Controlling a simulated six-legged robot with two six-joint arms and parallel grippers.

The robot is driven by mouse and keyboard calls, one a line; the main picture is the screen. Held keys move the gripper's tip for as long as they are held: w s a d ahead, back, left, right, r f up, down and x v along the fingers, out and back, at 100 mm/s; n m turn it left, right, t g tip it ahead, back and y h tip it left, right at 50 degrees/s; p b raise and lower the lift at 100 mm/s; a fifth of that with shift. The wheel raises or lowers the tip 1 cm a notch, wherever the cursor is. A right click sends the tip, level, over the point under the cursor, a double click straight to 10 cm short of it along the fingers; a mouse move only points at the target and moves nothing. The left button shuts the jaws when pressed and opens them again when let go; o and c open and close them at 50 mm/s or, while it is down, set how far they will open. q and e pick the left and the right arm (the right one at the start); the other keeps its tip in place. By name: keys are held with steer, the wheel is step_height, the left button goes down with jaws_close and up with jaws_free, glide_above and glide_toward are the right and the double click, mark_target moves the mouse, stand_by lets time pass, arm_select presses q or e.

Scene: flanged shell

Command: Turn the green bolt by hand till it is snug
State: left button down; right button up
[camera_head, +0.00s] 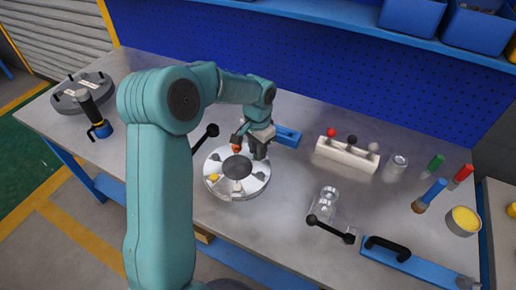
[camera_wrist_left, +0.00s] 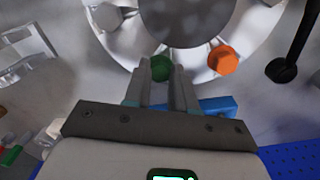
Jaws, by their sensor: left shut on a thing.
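A round silver flanged shell (camera_head: 237,187) with a dark centre lies on the bench in the head view, bolts spaced around its rim. The green bolt (camera_wrist_left: 160,68) shows in the left wrist view between my left fingertips at the rim. My left gripper (camera_head: 257,153) reaches down at the shell's far right side and is shut on the green bolt, hiding it in the head view. An orange bolt (camera_wrist_left: 222,60) sits right of it in the wrist view. A yellow bolt (camera_head: 213,177) is at the shell's left. My right gripper is not in view.
A black-knobbed rod (camera_head: 205,139) stands close to the shell's left. A blue block (camera_head: 287,136) lies behind my gripper. A white rack (camera_head: 346,154) with balls, glassware (camera_head: 328,198), a black-knobbed lever (camera_head: 330,229) and a yellow-filled tin (camera_head: 463,220) are to the right.

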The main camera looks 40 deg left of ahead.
arm_select(q)
steer(key=shift+a+r+m, duration=0.15)
steer(key=shift+r+m, duration=0.1)
steer(key=shift+m, duration=0.55)
steer(key=shift+w, duration=0.1)
steer(key=c, duration=1)
jaws_free()
steer(key=shift+o, duration=0.4)
steer(key=shift+r, duration=0.3)
step_height(320, 180, up, 16)
